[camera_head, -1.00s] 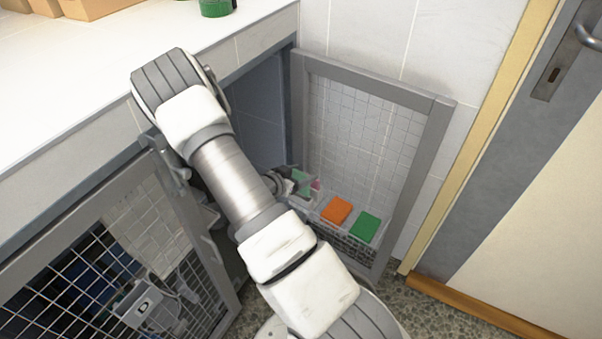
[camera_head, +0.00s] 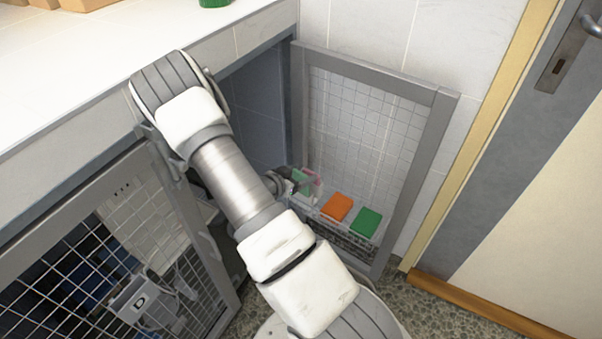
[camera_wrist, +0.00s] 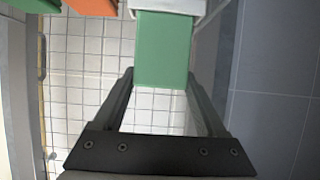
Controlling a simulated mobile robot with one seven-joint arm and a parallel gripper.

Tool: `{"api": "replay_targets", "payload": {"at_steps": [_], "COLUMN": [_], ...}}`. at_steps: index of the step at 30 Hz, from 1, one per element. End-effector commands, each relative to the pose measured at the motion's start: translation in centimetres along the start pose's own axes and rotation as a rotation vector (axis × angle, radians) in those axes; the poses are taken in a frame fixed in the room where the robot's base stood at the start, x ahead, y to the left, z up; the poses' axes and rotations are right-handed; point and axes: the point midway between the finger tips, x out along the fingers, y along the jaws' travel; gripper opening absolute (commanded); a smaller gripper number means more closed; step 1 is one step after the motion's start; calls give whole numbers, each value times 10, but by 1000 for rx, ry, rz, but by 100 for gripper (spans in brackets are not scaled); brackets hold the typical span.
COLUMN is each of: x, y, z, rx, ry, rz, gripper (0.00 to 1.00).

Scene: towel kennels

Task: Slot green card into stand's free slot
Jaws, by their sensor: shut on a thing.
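A pale green card (camera_wrist: 163,50) is between the fingers of my gripper (camera_wrist: 162,78) in the wrist view, and the gripper is shut on it. In the head view my gripper (camera_head: 289,184) is beside the inside of the open mesh door, and the card (camera_head: 302,182) shows partly past it. A clear, low-walled stand (camera_head: 352,245) is at the door's lower part. An orange card (camera_head: 337,207) and a darker green card (camera_head: 366,222) are in it. Something pale and pinkish is close to the held card; its shape is unclear. My arm hides the stand's left end.
The grey-framed mesh door (camera_head: 388,85) stands open against the tiled wall. Another mesh door (camera_head: 90,250) is at the left, below the white countertop (camera_head: 60,75). The dark kennel opening is behind my arm. Speckled floor (camera_head: 440,312) shows at the lower right.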

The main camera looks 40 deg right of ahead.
Motion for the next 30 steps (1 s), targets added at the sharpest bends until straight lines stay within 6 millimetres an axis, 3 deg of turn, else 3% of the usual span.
{"api": "replay_targets", "payload": {"at_steps": [30], "x": [12], "y": [0], "z": [24], "rx": [0], "ry": [0], "rz": [0], "gripper": [20]}}
